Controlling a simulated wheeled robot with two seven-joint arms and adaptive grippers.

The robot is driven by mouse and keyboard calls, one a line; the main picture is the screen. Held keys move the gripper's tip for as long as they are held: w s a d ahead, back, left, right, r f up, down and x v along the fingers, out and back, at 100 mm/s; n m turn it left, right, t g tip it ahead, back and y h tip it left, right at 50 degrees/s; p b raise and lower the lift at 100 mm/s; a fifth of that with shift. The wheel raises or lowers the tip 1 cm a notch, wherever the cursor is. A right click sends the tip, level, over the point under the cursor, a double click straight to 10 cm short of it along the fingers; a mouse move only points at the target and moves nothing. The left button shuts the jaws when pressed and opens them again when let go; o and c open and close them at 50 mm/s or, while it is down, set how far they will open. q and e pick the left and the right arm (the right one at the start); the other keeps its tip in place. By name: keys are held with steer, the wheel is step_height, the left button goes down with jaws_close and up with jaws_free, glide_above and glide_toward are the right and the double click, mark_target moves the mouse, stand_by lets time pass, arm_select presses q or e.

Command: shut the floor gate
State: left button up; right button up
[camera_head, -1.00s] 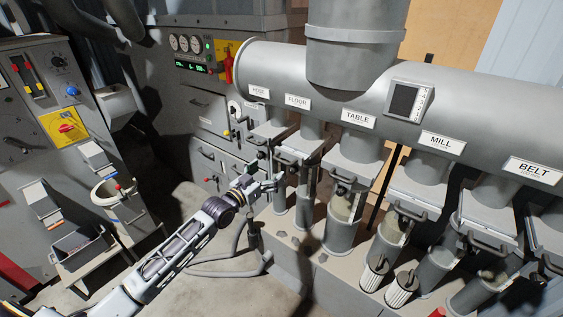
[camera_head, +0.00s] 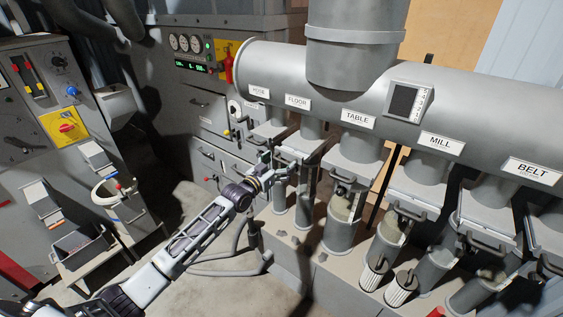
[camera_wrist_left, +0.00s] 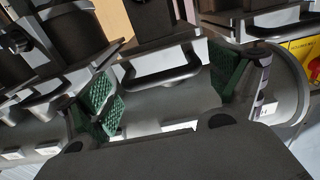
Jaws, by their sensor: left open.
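The floor gate (camera_head: 305,143) is a grey slide gate on the duct branch under the FLOOR label (camera_head: 297,102). My left gripper (camera_head: 283,167) is at the front of this gate and hides part of it. In the left wrist view the gripper (camera_wrist_left: 167,84) is open, with its two green-padded fingers apart. A dark bar handle (camera_wrist_left: 160,76) on a grey gate shows between the fingers; neither finger is closed on it. How far the gate's plate is in cannot be told. My right gripper is not in view.
The HOSE gate (camera_head: 270,128) is close on the left and the TABLE gate (camera_head: 352,152) close on the right, with its own handle. The large grey duct (camera_head: 460,110) runs above. A grey hose (camera_head: 230,268) lies below my arm. Control cabinets stand at left.

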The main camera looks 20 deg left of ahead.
arm_select(q)
steer(key=shift+w+d, duration=0.2)
steer(key=shift+w, duration=0.3)
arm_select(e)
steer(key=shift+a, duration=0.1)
arm_select(q)
steer(key=c, duration=1.5)
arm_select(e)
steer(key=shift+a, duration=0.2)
